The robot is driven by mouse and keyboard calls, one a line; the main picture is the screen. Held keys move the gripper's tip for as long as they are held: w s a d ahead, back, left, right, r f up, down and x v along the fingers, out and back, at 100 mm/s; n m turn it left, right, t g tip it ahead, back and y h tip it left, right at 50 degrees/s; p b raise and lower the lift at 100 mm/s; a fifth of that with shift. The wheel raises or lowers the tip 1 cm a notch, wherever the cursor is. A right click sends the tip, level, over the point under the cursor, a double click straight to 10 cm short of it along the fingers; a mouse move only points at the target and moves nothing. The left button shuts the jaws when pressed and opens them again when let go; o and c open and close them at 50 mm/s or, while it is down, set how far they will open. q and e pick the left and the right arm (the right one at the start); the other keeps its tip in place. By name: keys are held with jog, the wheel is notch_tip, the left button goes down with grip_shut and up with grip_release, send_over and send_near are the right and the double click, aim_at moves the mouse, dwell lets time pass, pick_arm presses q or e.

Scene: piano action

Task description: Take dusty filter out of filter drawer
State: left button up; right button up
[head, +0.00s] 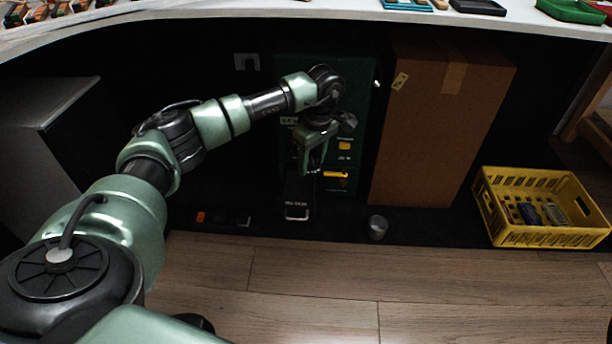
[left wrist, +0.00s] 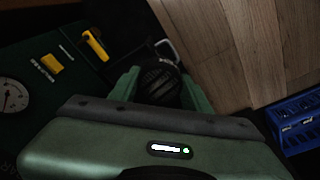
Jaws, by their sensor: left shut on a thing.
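The dusty filter (left wrist: 158,82) shows in the left wrist view as a dark, ribbed, round thing between my fingers. My left gripper (left wrist: 160,88) is shut on it. In the head view my left gripper (head: 308,168) points down in front of the dark green cabinet (head: 352,118), over the pulled-out filter drawer (head: 296,197). The drawer's pale handle (head: 297,217) faces the floor side, and the handle (left wrist: 168,48) also shows in the left wrist view. The filter is hard to make out in the head view; I cannot tell whether it is clear of the drawer. My right gripper is not in view.
A tall brown box (head: 440,125) stands right of the cabinet. A yellow lever (left wrist: 95,45) is on the cabinet. A bench top (head: 340,12) overhangs it all. The wooden floor in front is clear.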

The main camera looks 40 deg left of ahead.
pick_arm(q)
jog(key=shift+a+f+n, duration=0.6)
jog(key=shift+a+f, duration=0.35)
jog(key=s+d, duration=0.5)
jog(key=d, duration=0.1)
jog(key=shift+s+d+p, duration=0.35)
jog(key=shift+s+d, duration=0.05)
